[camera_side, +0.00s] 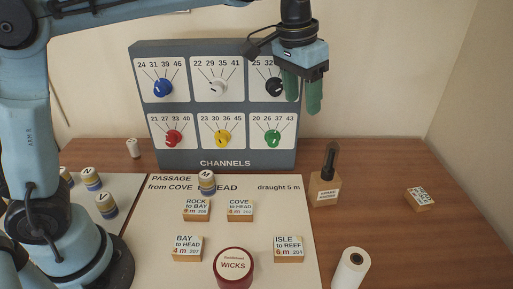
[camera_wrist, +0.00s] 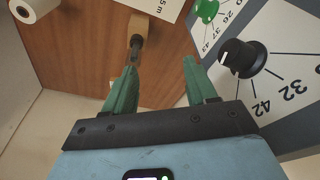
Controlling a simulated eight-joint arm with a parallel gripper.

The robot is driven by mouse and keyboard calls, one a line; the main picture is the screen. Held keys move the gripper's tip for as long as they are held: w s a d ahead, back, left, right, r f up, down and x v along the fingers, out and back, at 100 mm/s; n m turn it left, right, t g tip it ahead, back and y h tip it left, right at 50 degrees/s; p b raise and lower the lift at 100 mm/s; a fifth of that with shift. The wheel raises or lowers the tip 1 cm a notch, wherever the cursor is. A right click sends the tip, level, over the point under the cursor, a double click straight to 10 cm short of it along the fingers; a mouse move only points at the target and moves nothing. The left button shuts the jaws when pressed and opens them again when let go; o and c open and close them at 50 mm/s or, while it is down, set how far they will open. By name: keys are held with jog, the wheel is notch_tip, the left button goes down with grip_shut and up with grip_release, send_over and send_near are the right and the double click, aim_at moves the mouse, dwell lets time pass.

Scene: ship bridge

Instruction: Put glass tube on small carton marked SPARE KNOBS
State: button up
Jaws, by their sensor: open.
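My gripper (camera_side: 302,95) is open and empty, its green fingers pointing down, high in front of the right side of the channels panel. It also shows open in the wrist view (camera_wrist: 158,85). A small tan carton (camera_side: 325,192) with a white label too small to read surely stands on the table right of the chart. It also shows in the wrist view (camera_wrist: 143,22). A dark, slender upright tube-like thing (camera_side: 331,160) rises at this carton. It may be the glass tube; I cannot tell whether it stands on the carton or behind it. My fingers are apart from both.
The channels panel (camera_side: 219,162) with coloured knobs stands close behind my gripper. A white roll (camera_side: 351,268), a red WICKS tin (camera_side: 233,266) and a wooden block (camera_side: 420,198) are nearby. Several labelled blocks lie on the chart (camera_side: 262,215). The right of the table is mostly clear.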

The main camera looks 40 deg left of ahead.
jog(key=s+a+f+n+t, duration=0.1)
jog(key=s+a+f+t, duration=0.1)
jog(key=s+a+f, duration=0.3)
jog(key=s+a+f+n+t, duration=0.1)
jog(key=s+a+f+t, duration=0.2)
jog(key=s, duration=0.8)
jog(key=a+f, duration=0.2)
jog(key=a, duration=0.1)
jog(key=shift+a+y, duration=0.15)
jog(key=shift+y, duration=0.15)
